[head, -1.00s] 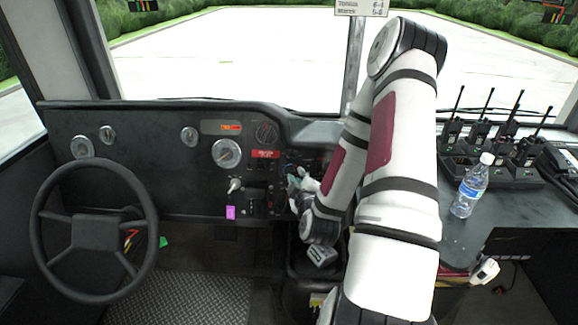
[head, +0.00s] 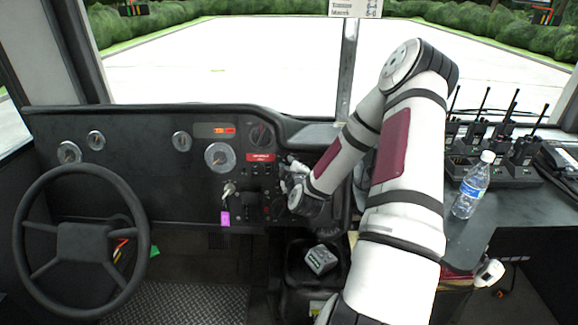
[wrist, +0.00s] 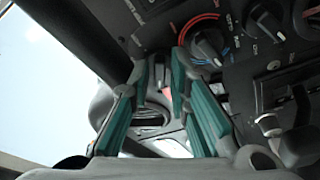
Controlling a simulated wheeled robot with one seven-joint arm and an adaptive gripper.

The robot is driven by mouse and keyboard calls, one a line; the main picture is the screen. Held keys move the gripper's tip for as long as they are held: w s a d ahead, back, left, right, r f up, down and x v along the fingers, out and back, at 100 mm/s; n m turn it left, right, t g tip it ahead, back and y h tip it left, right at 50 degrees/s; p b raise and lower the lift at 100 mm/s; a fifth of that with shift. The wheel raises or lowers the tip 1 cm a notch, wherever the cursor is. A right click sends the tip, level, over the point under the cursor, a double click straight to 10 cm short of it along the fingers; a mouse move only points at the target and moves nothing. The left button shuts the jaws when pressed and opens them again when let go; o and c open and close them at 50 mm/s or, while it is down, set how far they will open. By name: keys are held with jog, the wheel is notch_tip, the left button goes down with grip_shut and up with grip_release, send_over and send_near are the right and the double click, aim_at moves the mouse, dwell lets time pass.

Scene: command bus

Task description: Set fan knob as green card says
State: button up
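A second dark knob (wrist: 266,22) with white marks is farther right. Their labels are too blurred to tell which is the fan knob. In the head view, my gripper (head: 290,180) is at the right part of the dashboard, partly hidden by my arm. A small green piece (head: 154,251) shows beside the steering wheel; I cannot tell whether it is the green card or read it.
The steering wheel (head: 85,240) is at left. A key with a purple tag (head: 225,218) hangs from the dashboard (head: 130,165). A bottle (head: 471,185) and radios in chargers (head: 500,168) stand on the right counter. A grey box (head: 320,260) is low in the middle.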

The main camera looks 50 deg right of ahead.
grip_shut()
